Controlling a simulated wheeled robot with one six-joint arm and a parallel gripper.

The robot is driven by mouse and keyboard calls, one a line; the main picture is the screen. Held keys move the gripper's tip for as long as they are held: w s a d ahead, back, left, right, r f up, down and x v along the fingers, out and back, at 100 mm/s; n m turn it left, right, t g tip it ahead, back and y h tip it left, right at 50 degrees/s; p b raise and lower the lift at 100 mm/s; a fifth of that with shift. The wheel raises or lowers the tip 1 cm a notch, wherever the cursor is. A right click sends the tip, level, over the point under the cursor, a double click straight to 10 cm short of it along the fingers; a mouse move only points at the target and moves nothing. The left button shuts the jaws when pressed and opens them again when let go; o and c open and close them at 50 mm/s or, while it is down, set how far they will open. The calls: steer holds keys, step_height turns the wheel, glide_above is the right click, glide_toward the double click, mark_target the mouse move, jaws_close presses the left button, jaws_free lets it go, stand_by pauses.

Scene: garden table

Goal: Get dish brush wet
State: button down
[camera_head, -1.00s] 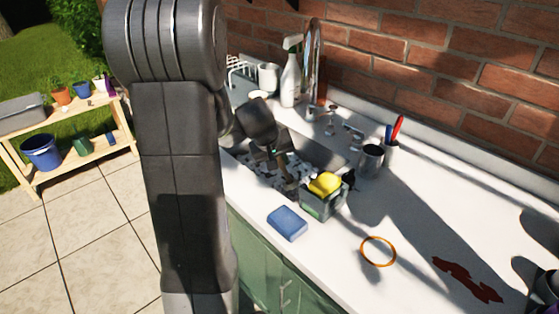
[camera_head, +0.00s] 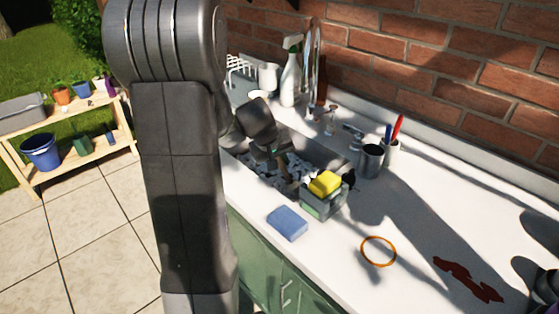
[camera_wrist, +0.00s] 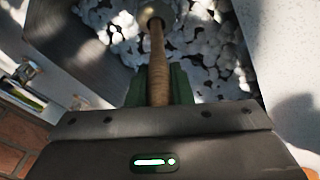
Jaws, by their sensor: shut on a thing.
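My gripper (camera_wrist: 160,92) is shut on the wooden handle of the dish brush (camera_wrist: 158,60). The brush's pale round head points away from the gripper, over the white foam, in the wrist view. In the head view my gripper (camera_head: 274,153) is low over the sink (camera_head: 322,152), with the handle below it. The sink holds white and grey foam clumps (camera_head: 262,172). The brush head is hard to make out there, and I cannot tell whether it touches the foam. The tall metal tap (camera_head: 312,55) stands behind the sink.
A grey caddy (camera_head: 322,205) with a yellow sponge (camera_head: 325,183) stands at the sink's front right. A blue sponge (camera_head: 287,223) lies in front. A metal cup (camera_head: 371,160), spray bottle (camera_head: 290,80) and orange ring (camera_head: 378,251) are nearby. A red-brown stain (camera_head: 467,279) marks the right counter.

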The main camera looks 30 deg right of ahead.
step_height(320, 180, up, 15)
steer(key=p, duration=1.1)
steer(key=shift+r, duration=0.1)
stand_by(0.4)
